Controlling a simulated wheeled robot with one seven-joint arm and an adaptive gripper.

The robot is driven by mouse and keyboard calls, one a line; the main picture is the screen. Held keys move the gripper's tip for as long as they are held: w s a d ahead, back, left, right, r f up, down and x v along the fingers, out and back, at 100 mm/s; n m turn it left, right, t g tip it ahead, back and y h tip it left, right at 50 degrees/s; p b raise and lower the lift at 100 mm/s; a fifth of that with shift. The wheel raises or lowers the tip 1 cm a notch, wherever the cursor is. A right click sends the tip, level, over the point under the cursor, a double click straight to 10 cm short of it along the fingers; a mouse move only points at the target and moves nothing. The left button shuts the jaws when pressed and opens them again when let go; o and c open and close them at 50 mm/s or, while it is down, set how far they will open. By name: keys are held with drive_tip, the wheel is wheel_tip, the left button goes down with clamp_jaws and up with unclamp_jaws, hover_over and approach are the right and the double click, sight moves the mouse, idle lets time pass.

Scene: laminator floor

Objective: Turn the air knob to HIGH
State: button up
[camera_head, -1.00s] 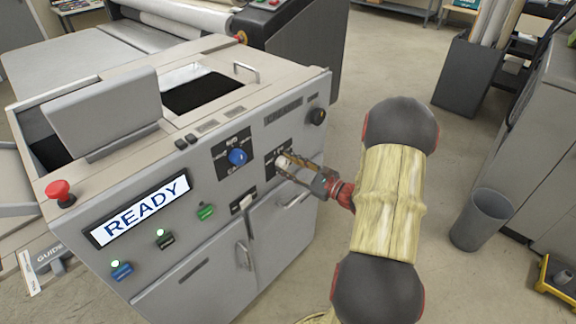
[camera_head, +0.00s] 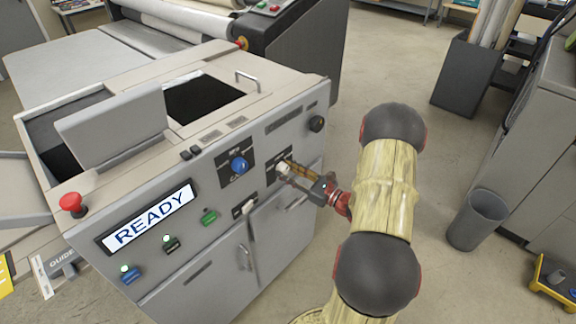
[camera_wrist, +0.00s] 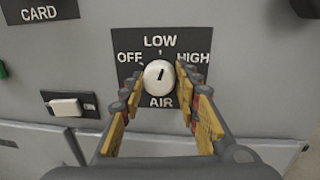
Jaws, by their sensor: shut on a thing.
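The air knob (camera_wrist: 159,78) is round and white with a dark pointer line. It sits on a black plate (camera_wrist: 129,64) marked OFF, LOW, HIGH and AIR. In the wrist view the pointer leans slightly right of straight up, close to LOW and short of HIGH. My gripper (camera_wrist: 162,83) has one yellow-padded finger on each side of the knob and is shut on it. In the head view my gripper (camera_head: 296,172) reaches the knob (camera_head: 283,169) from the right, and the fingers partly cover the plate.
A white rocker switch (camera_head: 248,206) is below left. A dark knob (camera_head: 317,124) is above right. A red stop button (camera_head: 72,203) and READY display (camera_head: 147,217) are farther left. A grey bin (camera_head: 478,220) stands right.

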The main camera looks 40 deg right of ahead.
drive_tip(key=m+p, duration=0.4)
drive_tip(key=shift+r, duration=0.15)
drive_tip(key=m+p, duration=0.1)
drive_tip(key=m, duration=0.1)
drive_tip(key=m+p, duration=0.2)
drive_tip(key=shift+f+t+h+p, duration=0.2)
drive_tip(key=shift+t+h+p, duration=0.1)
drive_tip(key=shift+m, duration=0.4)
drive_tip(key=o, duration=1.2)
drive_tip(key=shift+c, duration=0.2)
drive_tip(key=s+d+f, duration=0.1)
drive_tip(key=s, duration=1.1)
drive_tip(key=shift+d+f, duration=0.15)
drive_tip(key=shift+d, duration=0.05)
drive_tip(key=shift+w, duration=0.1)
